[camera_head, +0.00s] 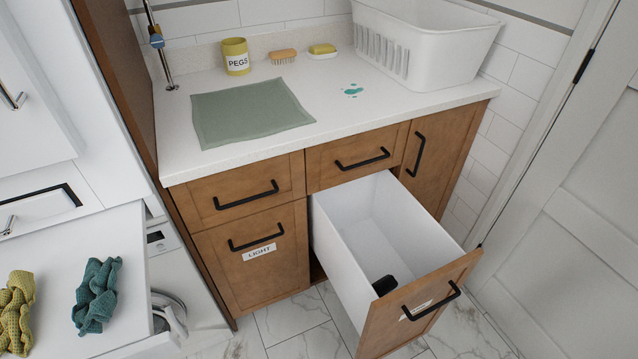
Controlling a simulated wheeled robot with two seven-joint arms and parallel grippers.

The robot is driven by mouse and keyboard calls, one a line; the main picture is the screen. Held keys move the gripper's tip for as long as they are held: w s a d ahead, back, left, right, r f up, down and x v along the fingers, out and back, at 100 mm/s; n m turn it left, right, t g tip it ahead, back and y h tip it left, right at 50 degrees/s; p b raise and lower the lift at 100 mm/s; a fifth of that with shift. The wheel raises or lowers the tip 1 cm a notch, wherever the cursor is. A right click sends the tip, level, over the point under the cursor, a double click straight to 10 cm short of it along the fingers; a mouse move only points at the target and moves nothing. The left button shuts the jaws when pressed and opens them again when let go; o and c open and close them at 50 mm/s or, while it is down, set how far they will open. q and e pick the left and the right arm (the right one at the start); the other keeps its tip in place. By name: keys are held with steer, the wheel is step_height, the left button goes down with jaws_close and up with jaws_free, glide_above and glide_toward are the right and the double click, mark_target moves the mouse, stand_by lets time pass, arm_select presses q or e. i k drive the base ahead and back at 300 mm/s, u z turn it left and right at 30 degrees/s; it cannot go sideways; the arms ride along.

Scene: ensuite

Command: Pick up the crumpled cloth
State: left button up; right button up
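Two crumpled cloths lie apart on a white surface (130,240) at the lower left. One is a dark teal crumpled cloth (97,295). The other is a mustard-yellow crumpled cloth (17,312), closer to the left edge of the picture. A grey-green cloth (248,110) lies spread flat on the counter. Neither of my grippers is in view.
The white counter (330,125) holds a yellow PEGS pot (236,57), a brush (283,56), a yellow-green sponge-like item (322,51), a teal spill (353,90) and a white basket (420,50). An open drawer (430,235) juts out, with a dark object (385,285) inside.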

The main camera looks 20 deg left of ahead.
mark_target(97, 296)
steer(key=u, duration=2.1)
